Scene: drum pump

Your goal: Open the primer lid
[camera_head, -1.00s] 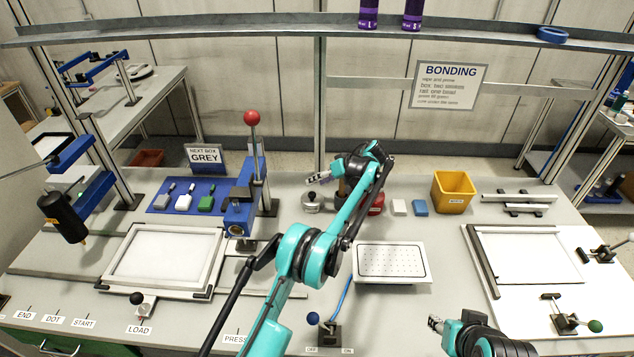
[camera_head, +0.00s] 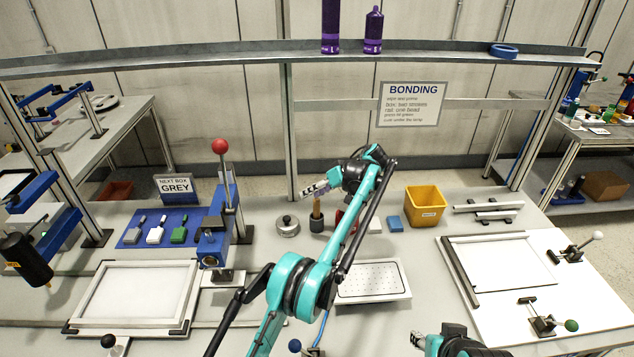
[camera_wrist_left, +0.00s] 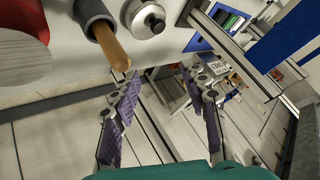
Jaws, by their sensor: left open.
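A small silver metal pot with a dark-knobbed lid (camera_head: 288,226) stands on the bench right of the blue press; the lid looks closed. I take it for the primer pot. It also shows at the top of the left wrist view (camera_wrist_left: 143,20). My left gripper (camera_head: 316,187) is open and empty, above the bench and to the upper right of the pot. In the left wrist view its purple-padded fingers (camera_wrist_left: 160,92) are spread apart, with the pot beyond them. My right gripper (camera_head: 417,340) is at the bottom edge, mostly cut off; its jaws are unclear.
A wooden-handled tool in a dark cup (camera_head: 317,215) stands close to the pot, under my left gripper. A red object (camera_head: 343,219) is partly hidden by my left arm. The press lever (camera_head: 221,150) rises left of the pot.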

